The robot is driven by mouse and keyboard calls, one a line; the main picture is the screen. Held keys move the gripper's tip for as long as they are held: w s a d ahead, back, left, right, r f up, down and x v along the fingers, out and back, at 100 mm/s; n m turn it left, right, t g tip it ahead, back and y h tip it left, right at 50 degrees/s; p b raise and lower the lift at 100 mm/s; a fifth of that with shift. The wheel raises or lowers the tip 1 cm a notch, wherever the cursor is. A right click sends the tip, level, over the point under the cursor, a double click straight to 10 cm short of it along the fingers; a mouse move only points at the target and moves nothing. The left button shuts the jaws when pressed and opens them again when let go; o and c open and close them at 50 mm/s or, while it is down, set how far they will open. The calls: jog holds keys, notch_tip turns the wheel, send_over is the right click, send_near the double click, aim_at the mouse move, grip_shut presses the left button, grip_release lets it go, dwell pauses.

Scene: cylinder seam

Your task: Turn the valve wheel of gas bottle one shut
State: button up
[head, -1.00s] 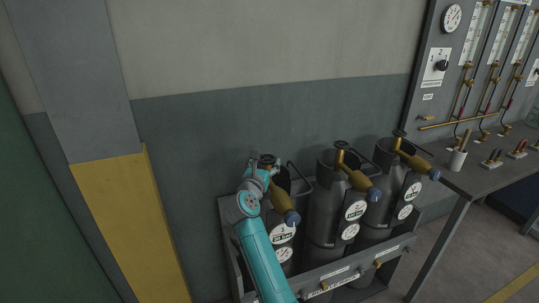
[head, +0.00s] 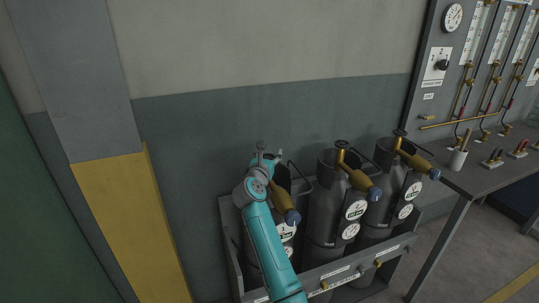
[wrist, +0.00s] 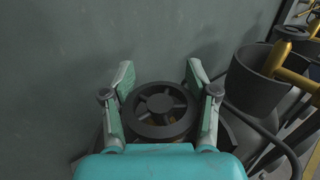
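Gas bottle one (head: 283,182) is the dark leftmost bottle in the rack, partly hidden behind my arm in the head view. Its valve wheel (wrist: 160,108), dark, round and spoked, faces the camera in the wrist view. My gripper (wrist: 159,74) is open, with one finger on the left of the wheel and one on the right. The fingers are close to the rim; I cannot tell whether they touch it. In the head view my gripper (head: 266,154) is over the top of the bottle and hides most of the wheel.
Two more bottles (head: 323,205) (head: 382,160) with brass regulators stand to the right in the same rack (head: 395,247). A dark hose (wrist: 270,140) curves right of the wheel. The wall is close behind. A bench (head: 470,178) stands at far right.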

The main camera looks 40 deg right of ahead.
jog(key=shift+m+g+h, duration=0.3)
jog(key=shift+g, duration=0.1)
jog(key=m+g+h, duration=0.1)
jog(key=g, duration=0.1)
jog(key=m+g+h, duration=0.1)
jog(key=m+g, duration=0.1)
jog(key=g, duration=0.1)
jog(key=s+m+g+h, duration=0.1)
jog(key=m+g, duration=0.1)
jog(key=shift+d+g, duration=0.25)
jog(key=shift+g, duration=0.15)
jog(key=shift+s+m+g, duration=0.2)
jog(key=shift+m+g, duration=0.65)
jog(key=shift+g, duration=0.35)
jog(key=shift+s+m+g, duration=0.2)
jog(key=shift+m+g, duration=0.6)
jog(key=shift+g, duration=0.4)
jog(key=shift+s+m+g, duration=0.2)
jog(key=shift+m+g, duration=0.65)
jog(key=shift+g, duration=0.35)
jog(key=shift+a+m+g, duration=0.1)
jog(key=shift+m+g, duration=0.2)
jog(key=shift+g, duration=0.1)
jog(key=o, duration=1)
jog(key=shift+c, duration=0.2)
jog(key=v, duration=0.6)
jog(key=shift+w+r, duration=0.1)
jog(key=shift+a, duration=0.7)
